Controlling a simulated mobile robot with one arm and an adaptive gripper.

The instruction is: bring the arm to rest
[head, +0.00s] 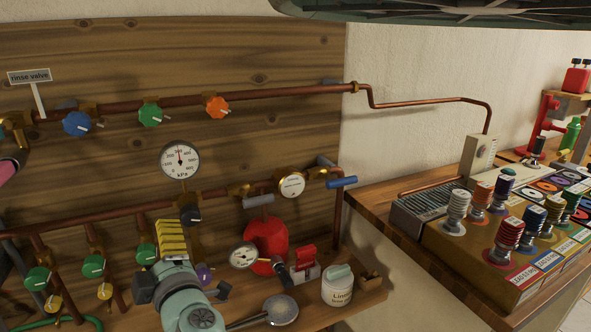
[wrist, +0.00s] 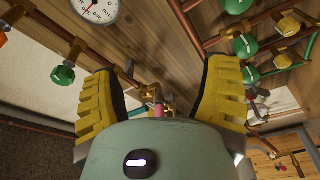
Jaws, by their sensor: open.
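My gripper (head: 172,240) shows in the head view with yellow ribbed fingers on a teal body, in front of the pipe board at lower middle. In the wrist view my gripper (wrist: 162,72) has its two yellow fingers spread wide apart. Nothing is held between them; pipes and the wooden board show through the gap. In the head view the fingers overlap the lower pipe area, below a round kPa gauge (head: 180,160) and beside a dark knob (head: 191,215). Whether they touch anything there I cannot tell.
A shelf below the board carries a red canister (head: 266,246), a white jar (head: 337,286) and a round grey-headed tool (head: 281,309), right of my arm. Blue (head: 77,123), green (head: 151,115) and orange (head: 217,107) knobs line the upper pipe. A control console (head: 480,262) stands on the right bench.

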